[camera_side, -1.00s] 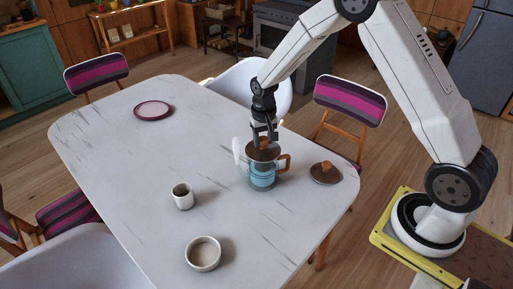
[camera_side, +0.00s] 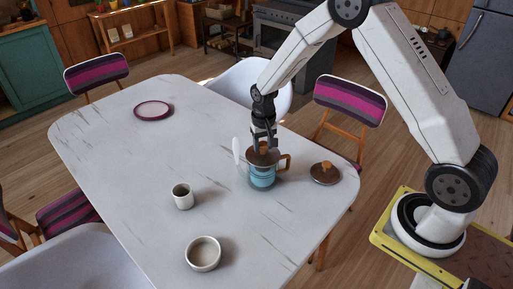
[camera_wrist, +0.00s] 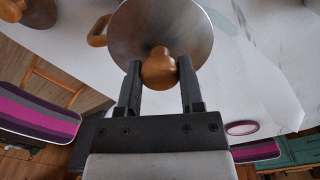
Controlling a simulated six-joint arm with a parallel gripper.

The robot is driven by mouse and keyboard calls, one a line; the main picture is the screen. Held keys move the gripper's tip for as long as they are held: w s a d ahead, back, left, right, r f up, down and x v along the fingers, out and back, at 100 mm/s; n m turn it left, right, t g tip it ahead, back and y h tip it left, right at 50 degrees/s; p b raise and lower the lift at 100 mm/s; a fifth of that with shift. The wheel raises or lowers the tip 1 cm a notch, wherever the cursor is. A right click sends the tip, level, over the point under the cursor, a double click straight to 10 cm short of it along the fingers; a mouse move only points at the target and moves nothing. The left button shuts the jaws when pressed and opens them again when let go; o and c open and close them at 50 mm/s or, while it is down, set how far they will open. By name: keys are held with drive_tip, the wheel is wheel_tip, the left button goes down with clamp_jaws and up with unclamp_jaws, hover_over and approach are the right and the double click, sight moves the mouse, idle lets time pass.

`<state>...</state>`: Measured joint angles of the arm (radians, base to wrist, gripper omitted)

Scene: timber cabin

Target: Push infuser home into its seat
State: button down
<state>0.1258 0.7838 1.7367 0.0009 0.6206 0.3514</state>
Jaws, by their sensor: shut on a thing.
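The infuser (camera_side: 258,159) has a round brownish metal top and a wooden knob (camera_wrist: 159,70). My gripper (camera_side: 264,143) is shut on that knob, with one finger on each side in the wrist view (camera_wrist: 159,88). The bluish glass teapot (camera_side: 262,179) stands upright on the table, with a wooden handle on its right and a pale spout on its left. The infuser's top is at the pot's mouth and looks about level. Its lower part is hidden, and I cannot tell whether the rim touches the pot.
A loose lid (camera_side: 325,174) with a wooden knob lies right of the pot on the pale table (camera_side: 130,160). A small cup (camera_side: 182,197) and a bowl (camera_side: 203,268) stand toward the front. A plum plate (camera_side: 153,110) lies at the far left. The table's left half is mostly clear.

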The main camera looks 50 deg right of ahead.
drive_tip(key=shift+f, duration=0.6)
drive_tip(key=shift+c, duration=0.7)
unclamp_jaws()
drive_tip(key=shift+r, duration=0.1)
drive_tip(key=shift+r, duration=3.8)
drive_tip(key=shift+s+a, duration=0.1)
drive_tip(key=s+a+r+n+t, duration=0.1)
drive_tip(key=s+a+r+n, duration=0.1)
drive_tip(key=s, duration=0.7)
drive_tip(key=s+a+r+n+t, duration=0.1)
drive_tip(key=s+a+r+n, duration=0.1)
drive_tip(key=s, duration=0.7)
drive_tip(key=shift+a+n+t, duration=0.3)
drive_tip(key=shift+a+n, duration=0.4)
drive_tip(key=shift+a, duration=0.15)
